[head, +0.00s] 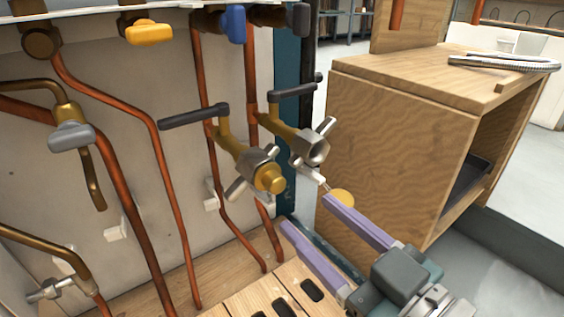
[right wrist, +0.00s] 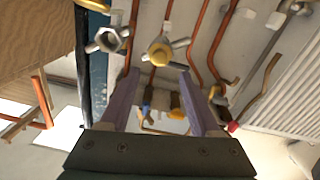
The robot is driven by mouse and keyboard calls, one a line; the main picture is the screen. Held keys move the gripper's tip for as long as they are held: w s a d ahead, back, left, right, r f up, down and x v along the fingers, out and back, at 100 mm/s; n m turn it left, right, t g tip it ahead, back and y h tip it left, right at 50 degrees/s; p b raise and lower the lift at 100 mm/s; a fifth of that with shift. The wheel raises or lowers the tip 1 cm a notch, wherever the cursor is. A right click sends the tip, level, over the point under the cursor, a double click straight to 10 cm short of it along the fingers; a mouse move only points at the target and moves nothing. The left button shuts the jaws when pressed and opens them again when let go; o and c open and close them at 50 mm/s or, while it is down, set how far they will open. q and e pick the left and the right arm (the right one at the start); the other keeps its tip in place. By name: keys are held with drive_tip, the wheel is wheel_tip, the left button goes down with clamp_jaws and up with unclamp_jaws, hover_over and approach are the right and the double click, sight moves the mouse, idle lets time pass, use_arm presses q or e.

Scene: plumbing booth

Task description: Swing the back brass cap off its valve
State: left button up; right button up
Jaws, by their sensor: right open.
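Two brass valves with dark levers stick out from the pipes in the head view. The back valve (head: 313,151) has an open grey mouth, which also shows in the right wrist view (right wrist: 108,39). A brass cap (head: 342,197) hangs below and right of it on a small link, off the mouth. The front valve (head: 228,143) has its brass cap (head: 270,179) on its end; that cap shows in the right wrist view (right wrist: 160,53). My right gripper (head: 306,212) is open and empty, below the valves, with one finger close to the hanging cap. My left gripper is out of view.
Copper pipes (head: 144,180) run down the wall at left. A wooden cabinet (head: 390,150) stands close on the right, with a metal hose (head: 503,63) on top. Slotted boards (head: 270,292) lie below the gripper. More valves with yellow (head: 150,33) and blue (head: 233,25) handles sit above.

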sight(279, 188)
drive_tip(key=b+x, duration=0.3)
drive_tip(key=x, duration=0.3)
drive_tip(key=shift+w+a+f, duration=0.15)
drive_tip(key=shift+w, duration=0.05)
drive_tip(key=shift+w+a+b, duration=0.3)
drive_tip(key=shift+w+b, duration=0.1)
drive_tip(key=c, duration=0.6)
clamp_jaws()
